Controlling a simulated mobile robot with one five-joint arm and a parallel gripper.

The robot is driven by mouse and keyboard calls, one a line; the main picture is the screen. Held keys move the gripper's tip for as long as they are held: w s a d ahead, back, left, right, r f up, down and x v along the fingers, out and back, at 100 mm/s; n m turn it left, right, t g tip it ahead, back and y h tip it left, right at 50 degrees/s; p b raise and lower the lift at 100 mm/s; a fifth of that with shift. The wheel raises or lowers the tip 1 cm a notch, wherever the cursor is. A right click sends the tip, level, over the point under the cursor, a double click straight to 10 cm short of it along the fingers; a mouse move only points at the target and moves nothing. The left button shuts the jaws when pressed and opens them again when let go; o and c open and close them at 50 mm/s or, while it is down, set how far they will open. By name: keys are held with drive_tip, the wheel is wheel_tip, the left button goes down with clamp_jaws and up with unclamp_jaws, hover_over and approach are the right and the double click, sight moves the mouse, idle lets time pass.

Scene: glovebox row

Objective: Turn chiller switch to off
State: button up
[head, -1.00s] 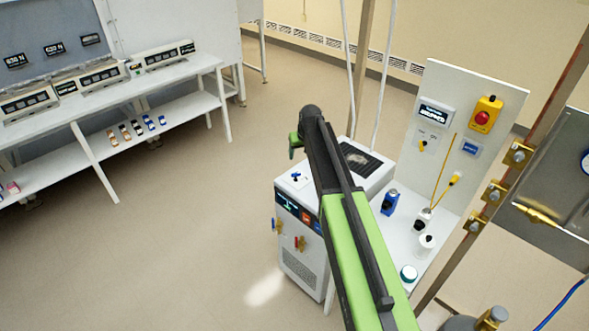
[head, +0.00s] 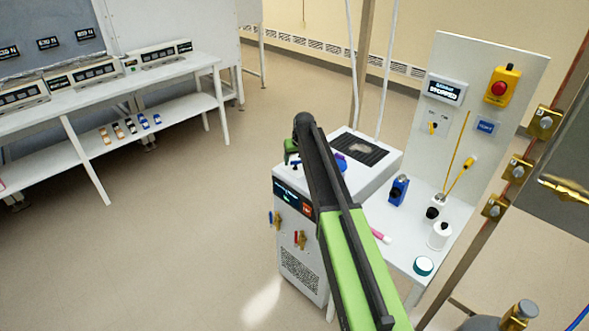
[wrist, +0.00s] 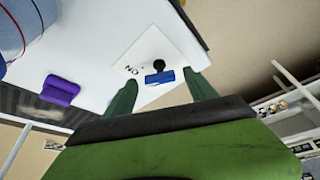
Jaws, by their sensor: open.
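The chiller (head: 302,250) is a white box with a dark display on its front, standing beside a white bench. In the wrist view its switch (wrist: 160,77) is a small blue bar with a black round part, on a white plate marked with letters that look like an upside-down "ON". My gripper (wrist: 161,94) is open, with one green finger on each side of the switch; I cannot tell whether they touch it. In the head view my gripper (head: 292,149) is over the chiller's top, and my arm hides much of the area around the switch.
Red and blue valve handles (head: 300,240) stick out from the chiller's front. The bench (head: 405,255) holds a blue device (head: 398,190) and white bottles (head: 439,236). A purple part (wrist: 60,90) lies left of my fingers. Open floor is at left.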

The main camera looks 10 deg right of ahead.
drive_tip(key=shift+c, duration=0.2)
drive_tip(key=c, duration=1.2)
drive_tip(key=shift+a, duration=0.4)
drive_tip(key=shift+c, duration=0.7)
drive_tip(key=shift+d, duration=0.25)
drive_tip(key=shift+d+n, duration=0.15)
drive_tip(key=shift+n, duration=0.25)
drive_tip(key=shift+w+d+n+g+y, duration=0.15)
drive_tip(key=shift+n+y, duration=0.4)
drive_tip(key=shift+n, duration=0.65)
drive_tip(key=shift+n+g+y, duration=0.25)
drive_tip(key=shift+n+y, duration=0.3)
drive_tip(key=shift+n, duration=0.65)
drive_tip(key=o, duration=1.4)
